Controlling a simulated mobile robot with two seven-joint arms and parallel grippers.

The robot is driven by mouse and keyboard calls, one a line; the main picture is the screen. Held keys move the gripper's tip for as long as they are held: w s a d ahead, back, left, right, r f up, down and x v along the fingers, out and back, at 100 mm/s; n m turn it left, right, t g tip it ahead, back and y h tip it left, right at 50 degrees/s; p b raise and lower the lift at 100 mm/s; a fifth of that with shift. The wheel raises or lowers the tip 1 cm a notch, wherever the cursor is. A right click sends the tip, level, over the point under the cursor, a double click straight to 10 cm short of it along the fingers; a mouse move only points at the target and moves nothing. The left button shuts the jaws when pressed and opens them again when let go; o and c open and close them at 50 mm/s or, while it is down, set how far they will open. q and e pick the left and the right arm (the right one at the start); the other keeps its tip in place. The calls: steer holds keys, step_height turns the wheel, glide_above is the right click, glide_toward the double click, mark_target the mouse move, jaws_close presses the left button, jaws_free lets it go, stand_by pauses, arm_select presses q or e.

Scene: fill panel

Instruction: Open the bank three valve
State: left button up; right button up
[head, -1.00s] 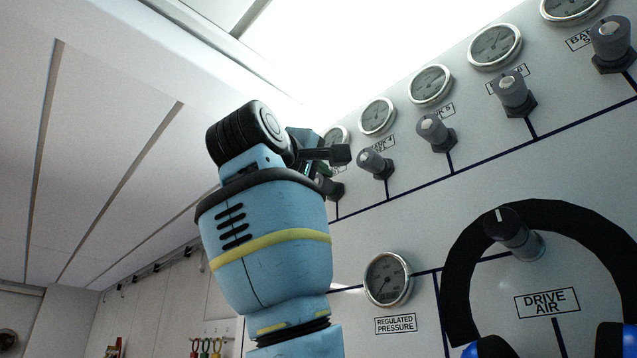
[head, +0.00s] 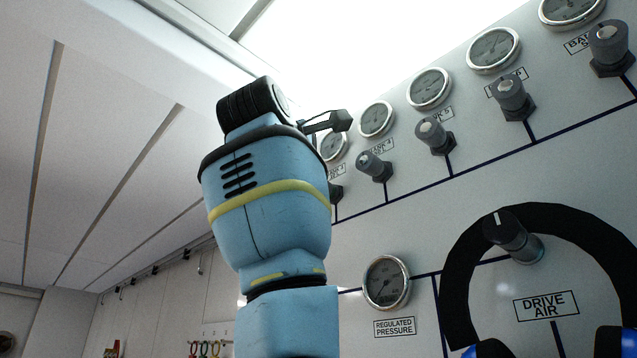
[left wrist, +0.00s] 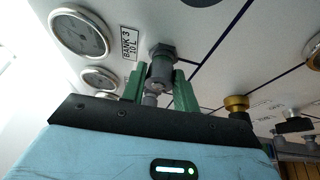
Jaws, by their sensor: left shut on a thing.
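In the left wrist view, the bank three valve (left wrist: 162,53) is a grey knob on a dark base, beside the label BANK 3 (left wrist: 129,43). My left gripper (left wrist: 160,74) has its green fingers on either side of the knob, shut on it. In the head view my blue left arm stands in front of the far end of the valve row and hides the fingers. Only a dark edge of the valve (head: 336,192) shows there beside the arm. My right gripper is not in view.
Other valves (head: 374,166) and round gauges (head: 376,119) run along the panel to the right. A regulated pressure gauge (head: 386,282) and the drive air knob (head: 512,236) sit lower. A brass-coloured fitting (left wrist: 236,103) is right of the gripper in the left wrist view.

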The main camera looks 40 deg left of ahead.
arm_select(q)
steer(key=shift+w+f, duration=0.1)
steer(key=shift+f, duration=0.05)
steer(key=o, duration=1)
steer(key=shift+c, duration=0.2)
steer(key=v, duration=0.8)
